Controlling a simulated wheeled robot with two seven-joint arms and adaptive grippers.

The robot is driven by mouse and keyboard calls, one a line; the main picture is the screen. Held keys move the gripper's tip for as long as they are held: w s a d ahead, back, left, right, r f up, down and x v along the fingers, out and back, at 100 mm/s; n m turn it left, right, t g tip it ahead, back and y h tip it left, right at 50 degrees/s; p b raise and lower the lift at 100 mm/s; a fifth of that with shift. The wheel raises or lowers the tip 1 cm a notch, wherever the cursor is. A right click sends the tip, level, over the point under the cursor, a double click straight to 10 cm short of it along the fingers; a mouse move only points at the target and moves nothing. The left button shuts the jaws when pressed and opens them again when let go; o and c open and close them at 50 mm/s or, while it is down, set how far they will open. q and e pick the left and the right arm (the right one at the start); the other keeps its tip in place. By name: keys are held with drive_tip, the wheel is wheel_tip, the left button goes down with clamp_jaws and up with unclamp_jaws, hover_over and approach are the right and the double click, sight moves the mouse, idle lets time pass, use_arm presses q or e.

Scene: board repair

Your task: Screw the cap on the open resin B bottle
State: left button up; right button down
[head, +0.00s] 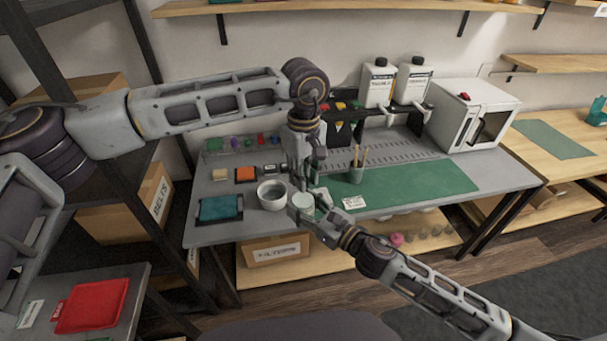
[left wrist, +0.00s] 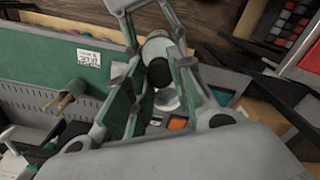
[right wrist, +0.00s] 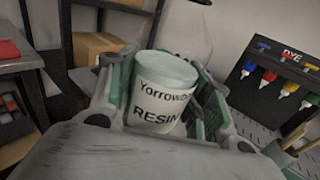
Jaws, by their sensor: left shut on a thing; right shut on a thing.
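The resin bottle (head: 303,202), a squat white container with a pale green top, is in my right gripper (head: 312,212) above the front of the grey bench. The right wrist view shows the bottle (right wrist: 160,98) upright or slightly tilted between the fingers, its label reading "Yorrowby" and "RESIN"; the letter after that is hidden. My left gripper (head: 304,182) points down just above and behind the bottle. In the left wrist view a small black piece (left wrist: 160,73), apparently the cap, sits between its fingers. A pale round shape (left wrist: 157,48) lies beyond it. No black cap shows on the bottle.
A grey bowl (head: 272,194) stands left of the bottle, with a teal pad (head: 220,208) further left. A brush cup (head: 356,172) and small label card (head: 354,203) are right. The green mat (head: 420,184) is mostly clear. Two white capped bottles (head: 378,84) stand at the back.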

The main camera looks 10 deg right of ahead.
use_arm(q)
drive_tip(key=m, duration=0.9)
drive_tip(key=shift+m, duration=0.4)
drive_tip(key=m, duration=0.4)
drive_tip(key=shift+m, duration=0.3)
drive_tip(key=m, duration=0.4)
drive_tip(key=shift+a+m, duration=0.1)
drive_tip(key=shift+m, duration=0.3)
drive_tip(key=o, duration=0.6)
drive_tip(key=shift+o, duration=0.2)
drive_tip(key=shift+r, duration=2.2)
